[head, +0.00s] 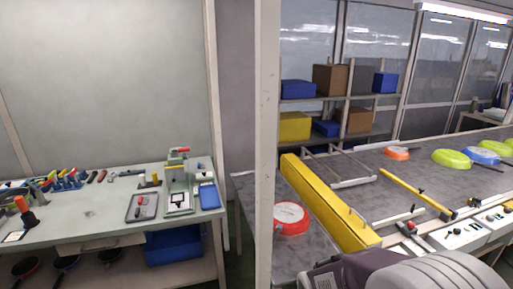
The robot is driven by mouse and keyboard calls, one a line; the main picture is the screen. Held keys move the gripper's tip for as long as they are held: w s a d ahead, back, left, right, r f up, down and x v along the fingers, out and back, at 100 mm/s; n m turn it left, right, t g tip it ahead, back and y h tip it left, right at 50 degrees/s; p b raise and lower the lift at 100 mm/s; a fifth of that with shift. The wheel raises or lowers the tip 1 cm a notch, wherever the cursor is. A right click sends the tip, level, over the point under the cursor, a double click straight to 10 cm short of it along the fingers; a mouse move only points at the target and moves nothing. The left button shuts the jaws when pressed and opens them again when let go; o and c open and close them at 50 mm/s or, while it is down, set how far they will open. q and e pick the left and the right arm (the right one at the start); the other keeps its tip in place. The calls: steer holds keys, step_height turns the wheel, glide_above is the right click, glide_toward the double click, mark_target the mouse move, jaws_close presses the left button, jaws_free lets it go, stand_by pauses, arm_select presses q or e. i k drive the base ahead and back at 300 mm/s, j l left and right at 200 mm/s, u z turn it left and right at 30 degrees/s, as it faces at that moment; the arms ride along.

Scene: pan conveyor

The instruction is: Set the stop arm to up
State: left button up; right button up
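A thin yellow bar (415,193), which looks like the stop arm, lies low and roughly level across the grey conveyor belt (350,200). Its near end meets a dark pivot or bracket at the belt's near edge. A metal rail with a small red-topped part (408,227) is beside that end. Neither of my grippers shows in the head view, so nothing is seen touching the bar.
Orange (397,153), green (451,158) and blue (482,152) pans lie on the belt beyond the bar. A red pan (291,218) lies left of a thick yellow beam (330,205). White control boxes (458,235) line the near edge. A pale post (266,150) separates a workbench (90,225).

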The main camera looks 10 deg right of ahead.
mark_target(418, 193)
steer(key=z, duration=1.75)
steer(key=i+l+u, duration=0.15)
